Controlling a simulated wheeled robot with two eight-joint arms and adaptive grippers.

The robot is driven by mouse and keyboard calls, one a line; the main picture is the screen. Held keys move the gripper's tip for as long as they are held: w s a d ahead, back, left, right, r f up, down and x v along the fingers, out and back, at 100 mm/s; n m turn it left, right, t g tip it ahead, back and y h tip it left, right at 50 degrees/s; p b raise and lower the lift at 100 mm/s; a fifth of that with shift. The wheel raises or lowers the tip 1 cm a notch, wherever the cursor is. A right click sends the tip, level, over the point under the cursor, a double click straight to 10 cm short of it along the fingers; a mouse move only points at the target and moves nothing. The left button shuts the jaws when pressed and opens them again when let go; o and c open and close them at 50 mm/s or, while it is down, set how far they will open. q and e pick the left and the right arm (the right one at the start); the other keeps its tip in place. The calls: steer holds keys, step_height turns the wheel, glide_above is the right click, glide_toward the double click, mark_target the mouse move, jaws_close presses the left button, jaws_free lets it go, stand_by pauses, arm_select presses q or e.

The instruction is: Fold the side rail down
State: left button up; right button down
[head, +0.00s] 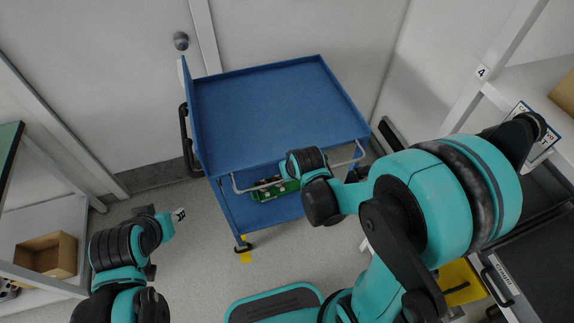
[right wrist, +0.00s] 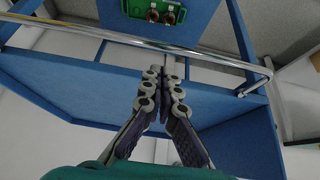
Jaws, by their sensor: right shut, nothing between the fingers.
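The side rail is a thin silver bar (head: 350,161) along the near edge of the blue cart (head: 270,112), bent at both ends toward the cart. My right arm hides its middle in the head view. In the right wrist view the rail (right wrist: 90,33) crosses the upper part of the picture, with its bent end at the right. My right gripper (right wrist: 163,74) is shut and empty, its fingertips just below the rail in that picture; I cannot tell whether they touch it. My left gripper (head: 179,215) is at lower left, away from the cart; its fingers are too small to read.
A green circuit board (head: 274,189) lies on the cart's lower shelf and shows in the right wrist view (right wrist: 155,10). The cart's top is empty. A black handle (head: 186,140) is on its left side. A shelf with a brown box (head: 47,254) stands left. Floor left of the cart is clear.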

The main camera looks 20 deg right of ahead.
arm_select(q)
steer(key=shift+s+f+b, duration=0.2)
steer(key=shift+f+b, duration=0.85)
steer(key=shift+f, duration=0.05)
steer(key=shift+s+f+b, duration=0.2)
steer(key=shift+f+b, duration=0.8)
steer(key=shift+f, duration=0.1)
arm_select(e)
steer(key=shift+s+f, duration=0.45)
steer(key=shift+f, duration=0.3)
steer(key=shift+s+f, duration=0.5)
steer(key=shift+f, duration=0.2)
steer(key=shift+s+f, duration=0.45)
steer(key=shift+f, duration=0.3)
arm_select(q)
steer(key=shift+a, duration=0.1)
arm_select(e)
steer(key=shift+a, duration=0.1)
